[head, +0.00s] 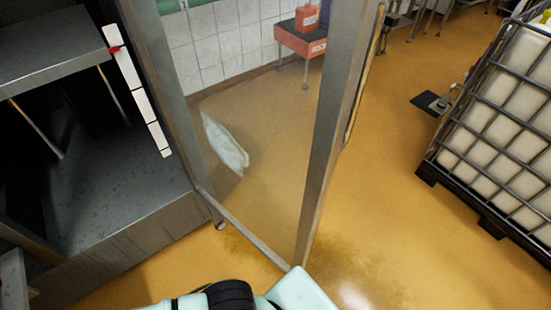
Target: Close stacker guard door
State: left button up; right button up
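The stacker guard door (325,150) is a clear panel in a grey metal frame. It stands open in the middle of the head view, swung out from the stacker (120,225) at the left. Its left side is at the stacker's post, and its bottom rail runs down towards me. A dark upright bar with a tan edge (366,75) shows along the door's outer side; I cannot tell if it is a handle. Part of my arm, mint and black, shows at the bottom edge near the door's lower corner. Neither gripper is in view.
A caged white tank (500,120) on a dark pallet stands at the right. A red stand (303,40) with an orange-red container is by the tiled wall. A dark flat object (430,104) lies near the tank. The ochre floor between door and tank is clear.

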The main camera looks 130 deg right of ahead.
aim_at(355, 29)
jog(key=k+j+z, duration=0.1)
jog(key=j+z, duration=0.25)
jog(key=k+j+z, duration=0.15)
jog(key=z, duration=0.25)
jog(key=k+j+z, duration=0.15)
jog(key=z, duration=0.2)
jog(key=k+l+z, duration=0.1)
jog(key=k+z, duration=0.15)
jog(key=z, duration=0.15)
jog(key=k+l+z, duration=0.2)
jog(key=z, duration=0.15)
jog(key=l+z, duration=0.15)
jog(key=l, duration=0.9)
jog(key=i, duration=0.05)
